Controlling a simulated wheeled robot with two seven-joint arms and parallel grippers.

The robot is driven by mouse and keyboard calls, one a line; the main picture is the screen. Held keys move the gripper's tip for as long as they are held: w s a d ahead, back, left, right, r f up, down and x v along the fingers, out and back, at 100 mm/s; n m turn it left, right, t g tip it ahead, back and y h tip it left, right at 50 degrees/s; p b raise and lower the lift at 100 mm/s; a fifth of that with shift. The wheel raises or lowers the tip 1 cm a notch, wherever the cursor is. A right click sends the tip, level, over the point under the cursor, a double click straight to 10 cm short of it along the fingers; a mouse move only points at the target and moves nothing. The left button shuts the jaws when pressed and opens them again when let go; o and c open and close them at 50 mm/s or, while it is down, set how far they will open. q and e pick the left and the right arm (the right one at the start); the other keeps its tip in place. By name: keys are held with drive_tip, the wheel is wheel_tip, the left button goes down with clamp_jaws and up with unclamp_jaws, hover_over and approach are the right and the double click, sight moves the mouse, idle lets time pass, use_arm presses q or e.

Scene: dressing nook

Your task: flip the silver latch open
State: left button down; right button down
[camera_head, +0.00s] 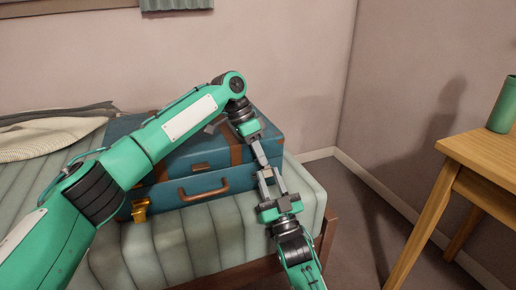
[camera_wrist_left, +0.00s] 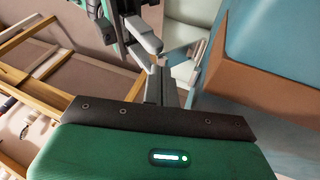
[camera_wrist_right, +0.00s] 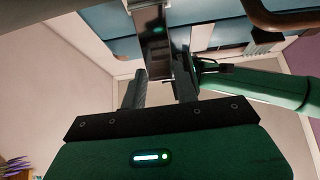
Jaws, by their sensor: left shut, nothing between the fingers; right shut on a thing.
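A blue suitcase (camera_head: 228,184) with brown straps and a brown handle (camera_head: 203,190) lies on a bed. A gold latch (camera_head: 140,210) shows at its front left. A silver metal piece, apparently the silver latch (camera_wrist_right: 153,42), is between the fingers of my right gripper (camera_wrist_right: 160,88) in the right wrist view. In the head view the right gripper (camera_head: 269,181) is at the suitcase's front right corner, shut on that piece; the grippers mostly hide it there. My left gripper (camera_head: 259,154) is shut and empty, just above the right one. It also shows shut in the left wrist view (camera_wrist_left: 161,85).
The padded bed (camera_head: 172,248) bears the suitcase, with folded cloth (camera_head: 45,138) at the back left. A wooden table (camera_head: 485,150) with a green cup (camera_head: 504,106) stands at the right. Floor between bed and table is clear. My left arm crosses over the suitcase.

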use_arm(q)
drive_tip(key=shift+s+d+f+t, duration=0.2)
drive_tip(key=shift+s+f+t, duration=0.1)
drive_tip(key=shift+s+f, duration=0.25)
drive_tip(key=shift+s, duration=0.15)
use_arm(e)
drive_tip(key=shift+r, duration=0.1)
drive_tip(key=c, duration=1.2)
unclamp_jaws()
use_arm(q)
drive_tip(key=shift+r, duration=0.1)
use_arm(e)
drive_tip(key=shift+o, duration=0.2)
